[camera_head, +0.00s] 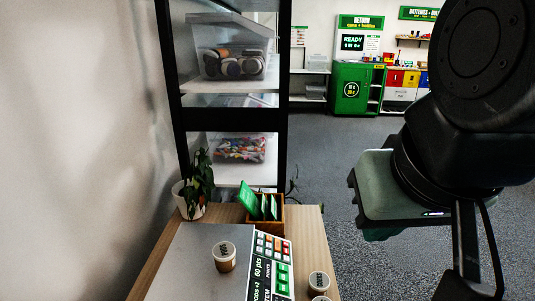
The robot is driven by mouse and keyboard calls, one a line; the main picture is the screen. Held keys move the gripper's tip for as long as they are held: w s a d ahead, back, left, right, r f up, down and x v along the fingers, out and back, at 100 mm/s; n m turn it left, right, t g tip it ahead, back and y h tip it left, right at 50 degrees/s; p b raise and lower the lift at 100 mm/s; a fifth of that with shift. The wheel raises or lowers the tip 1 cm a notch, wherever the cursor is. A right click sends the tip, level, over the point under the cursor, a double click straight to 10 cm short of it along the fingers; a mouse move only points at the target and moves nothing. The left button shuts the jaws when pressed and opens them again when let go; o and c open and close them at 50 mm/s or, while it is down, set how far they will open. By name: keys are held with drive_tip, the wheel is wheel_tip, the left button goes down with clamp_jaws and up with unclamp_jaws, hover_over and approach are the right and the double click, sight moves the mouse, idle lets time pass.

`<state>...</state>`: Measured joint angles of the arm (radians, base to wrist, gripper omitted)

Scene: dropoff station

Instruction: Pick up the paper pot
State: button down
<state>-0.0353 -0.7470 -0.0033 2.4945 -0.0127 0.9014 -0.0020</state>
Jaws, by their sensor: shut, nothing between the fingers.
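A small brown pot with a pale lid and dark lettering (224,258) stands upright on a grey metal plate (190,270) on the wooden table. A similar lidded pot (319,283) stands near the table's front right, and another (320,298) is cut off by the bottom edge. I cannot tell which one is the paper pot. My gripper (372,234) is at the right, above the floor beside the table, shut and empty. It is well apart from all the pots. Its fingers are mostly hidden by the hand's body.
A potted plant (198,185) and a wooden box with green cards (279,208) stand at the table's back. A panel with coloured buttons (271,265) lies right of the plate. A shelf with clear bins (234,65) rises behind. A green return cabinet (353,90) is far back.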

drive_tip(key=shift+c, duration=0.9)
unclamp_jaws()
